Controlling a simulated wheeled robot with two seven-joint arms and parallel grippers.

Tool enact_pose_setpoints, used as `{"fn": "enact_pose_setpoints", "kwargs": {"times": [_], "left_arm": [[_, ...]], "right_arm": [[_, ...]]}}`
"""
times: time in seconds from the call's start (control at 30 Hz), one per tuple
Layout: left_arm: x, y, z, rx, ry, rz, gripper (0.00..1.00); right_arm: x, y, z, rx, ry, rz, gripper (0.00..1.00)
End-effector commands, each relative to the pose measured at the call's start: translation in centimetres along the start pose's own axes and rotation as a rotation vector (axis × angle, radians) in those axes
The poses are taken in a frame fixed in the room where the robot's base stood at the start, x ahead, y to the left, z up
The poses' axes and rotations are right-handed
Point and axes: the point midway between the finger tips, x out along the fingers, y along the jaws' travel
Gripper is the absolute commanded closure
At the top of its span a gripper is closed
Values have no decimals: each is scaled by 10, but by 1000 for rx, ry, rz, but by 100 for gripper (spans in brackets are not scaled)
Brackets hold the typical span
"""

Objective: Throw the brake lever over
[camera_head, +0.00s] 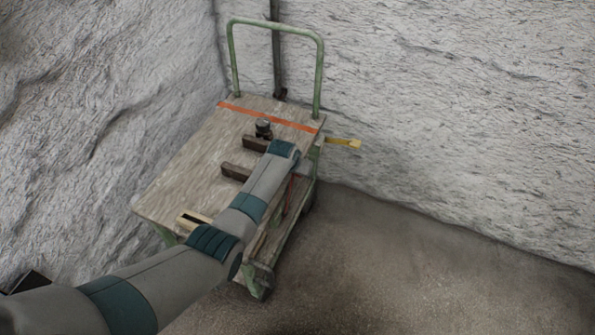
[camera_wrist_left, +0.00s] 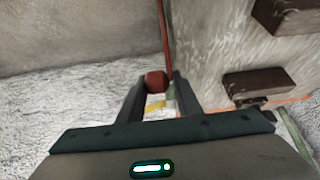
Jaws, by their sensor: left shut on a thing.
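The brake lever is a thin red rod that shows at the right side of the cart, partly behind my left arm, in the head view (camera_head: 290,194). In the left wrist view the rod (camera_wrist_left: 164,38) runs to a round dark red knob (camera_wrist_left: 156,80). My left gripper (camera_wrist_left: 156,88) is shut on this knob, with one finger on each side. In the head view my forearm hides the fingers and the knob. My right gripper is in neither view.
The lever is beside a wooden-topped cart (camera_head: 190,165) with a green push handle (camera_head: 275,25). Brown blocks (camera_head: 236,172) and a dark round item (camera_head: 263,127) are on top. A yellow tab (camera_head: 343,143) sticks out right. Rough white walls stand behind; floor (camera_head: 400,270) at right is clear.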

Motion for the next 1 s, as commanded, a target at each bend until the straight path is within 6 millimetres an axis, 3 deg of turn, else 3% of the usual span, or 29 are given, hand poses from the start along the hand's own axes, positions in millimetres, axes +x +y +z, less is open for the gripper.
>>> {"fn": "enact_pose_setpoints", "kwargs": {"times": [0.03, 0.37, 0.4, 0.43, 1.0], "left_arm": [[2, 9, 2, -1, -7, 14, 100], [2, 10, 2, -2, -7, 14, 100], [2, 10, 2, -2, -7, 14, 62], [2, 9, 2, -2, -7, 13, 55], [0, 3, 0, -1, -3, 4, 55]], "right_arm": [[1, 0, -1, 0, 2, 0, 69], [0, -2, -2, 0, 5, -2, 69], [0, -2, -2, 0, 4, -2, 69], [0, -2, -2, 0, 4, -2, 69], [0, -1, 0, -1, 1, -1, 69]]}}
